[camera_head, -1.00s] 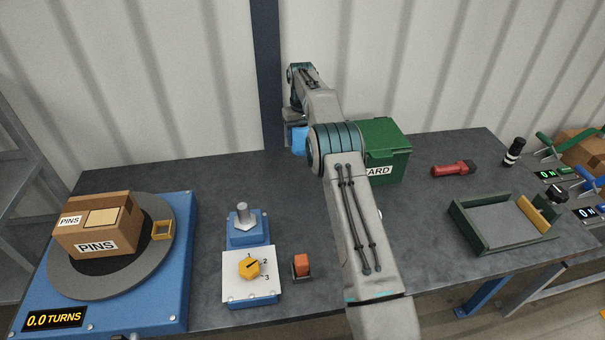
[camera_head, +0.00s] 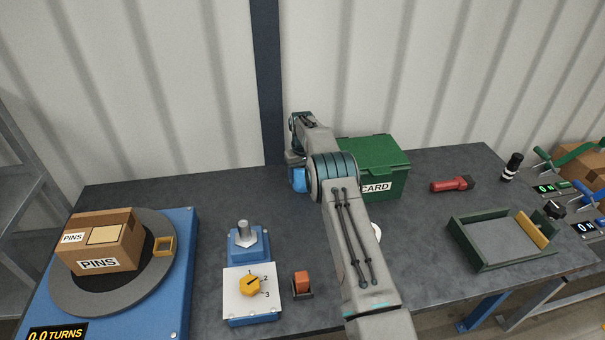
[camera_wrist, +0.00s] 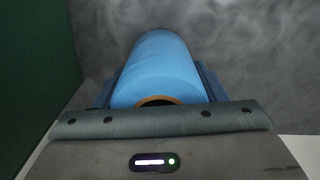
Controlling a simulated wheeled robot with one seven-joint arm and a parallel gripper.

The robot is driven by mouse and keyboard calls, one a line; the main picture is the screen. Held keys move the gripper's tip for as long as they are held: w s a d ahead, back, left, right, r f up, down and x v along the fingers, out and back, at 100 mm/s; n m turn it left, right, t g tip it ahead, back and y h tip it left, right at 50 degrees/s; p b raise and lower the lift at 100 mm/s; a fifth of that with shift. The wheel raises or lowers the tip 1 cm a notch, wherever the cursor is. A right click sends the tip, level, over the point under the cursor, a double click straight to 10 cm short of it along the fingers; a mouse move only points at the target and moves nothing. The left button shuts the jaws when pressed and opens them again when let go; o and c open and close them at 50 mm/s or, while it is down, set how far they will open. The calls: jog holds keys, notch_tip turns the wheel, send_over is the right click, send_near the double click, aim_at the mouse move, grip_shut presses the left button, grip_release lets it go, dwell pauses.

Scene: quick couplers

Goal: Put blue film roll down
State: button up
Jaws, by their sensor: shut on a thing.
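The blue film roll (camera_wrist: 160,65) fills the middle of the wrist view, with its brown core end nearest the camera. My gripper (camera_wrist: 155,90) is shut on it, one finger on each side. In the head view the blue film roll (camera_head: 298,180) shows as a small blue patch at the left of my wrist, just left of the green bin. My arm hides the rest of it and most of the gripper. The dark tabletop lies beyond the roll in the wrist view; I cannot tell whether they touch.
A green bin (camera_head: 375,160) labelled CARD stands close to the right of the roll. A turntable (camera_head: 65,290) with a PINS box (camera_head: 103,240), a blue post (camera_head: 247,245) and a dial box (camera_head: 250,310) are at left. A green tray (camera_head: 478,258) is at right. The back-left tabletop is clear.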

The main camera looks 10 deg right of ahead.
jog(key=o, duration=1.1)
jog(key=shift+f, duration=0.1)
jog(key=s+r+t+b, duration=0.1)
jog(key=s+r, duration=0.3)
jog(key=r, duration=0.9)
jog(key=s+r, duration=0.3)
jog(key=r, duration=0.9)
jog(key=s+r+m, duration=0.1)
jog(key=s+r, duration=0.5)
jog(key=s, duration=0.5)
jog(key=s+f, duration=0.1)
jog(key=s, duration=0.9)
jog(key=s+f+t, duration=0.1)
jog(key=s+f, duration=0.1)
jog(key=s, duration=0.8)
jog(key=s+f+m+t, duration=0.1)
jog(key=s+f, duration=0.1)
jog(key=s, duration=0.9)
jog(key=shift+d+f, duration=0.1)
jog(key=shift+f, duration=0.1)
